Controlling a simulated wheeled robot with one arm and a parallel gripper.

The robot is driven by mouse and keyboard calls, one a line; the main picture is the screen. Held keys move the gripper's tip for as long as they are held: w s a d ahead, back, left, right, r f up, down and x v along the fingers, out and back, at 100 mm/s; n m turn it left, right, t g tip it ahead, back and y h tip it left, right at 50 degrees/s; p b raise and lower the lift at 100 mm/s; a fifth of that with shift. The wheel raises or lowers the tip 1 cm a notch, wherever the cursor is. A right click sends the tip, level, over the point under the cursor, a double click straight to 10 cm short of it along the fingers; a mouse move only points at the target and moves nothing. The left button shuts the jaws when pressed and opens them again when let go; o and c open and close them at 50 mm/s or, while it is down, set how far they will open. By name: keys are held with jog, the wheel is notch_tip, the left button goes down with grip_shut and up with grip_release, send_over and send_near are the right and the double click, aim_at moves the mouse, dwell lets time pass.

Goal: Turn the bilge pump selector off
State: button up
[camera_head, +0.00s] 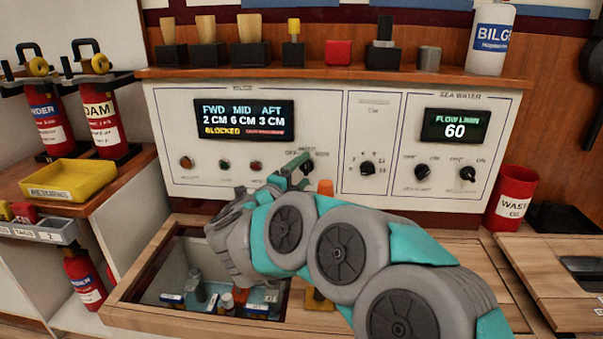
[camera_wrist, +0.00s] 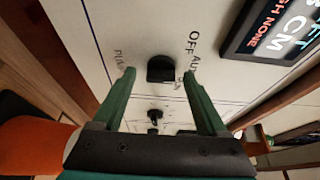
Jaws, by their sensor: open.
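The bilge panel (camera_head: 330,100) is white, with a display reading FWD 2 CM, MID 6 CM, AFT 3 CM and BLOCKED. A black selector knob (camera_wrist: 160,69) sits on it near OFF lettering and partly read PUMP lettering. It also shows beside my fingers in the head view (camera_head: 305,168). My gripper (camera_wrist: 158,78) is open, its green fingers on either side of the knob in the wrist view, with gaps visible. In the head view my gripper (camera_head: 291,174) is at the panel and partly hides the knob's surroundings. The knob's exact pointing direction is unclear.
Other black knobs (camera_head: 367,168) sit to the right, one (camera_wrist: 154,116) also in the wrist view. An orange object (camera_head: 325,187) stands close to my wrist. Below is an open bin (camera_head: 150,262) with small items. A wooden shelf (camera_head: 270,72) runs above the panel.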

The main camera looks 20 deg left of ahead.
grip_shut()
dwell(0.5)
jog(key=shift+n+t+p, duration=0.3)
jog(key=shift+n+p, duration=0.15)
jog(key=shift+n, duration=0.25)
jog(key=n+t+p, duration=0.1)
jog(key=n, duration=0.2)
jog(key=shift+f, duration=0.15)
jog(key=n+y, duration=0.1)
jog(key=n, duration=0.1)
jog(key=n+t+p, duration=0.1)
jog(key=n, duration=0.2)
jog(key=shift+d+f+t+y+p, duration=0.1)
jog(key=shift+t+y+p, duration=0.2)
jog(key=shift+y, duration=0.1)
jog(key=shift+n, duration=0.3)
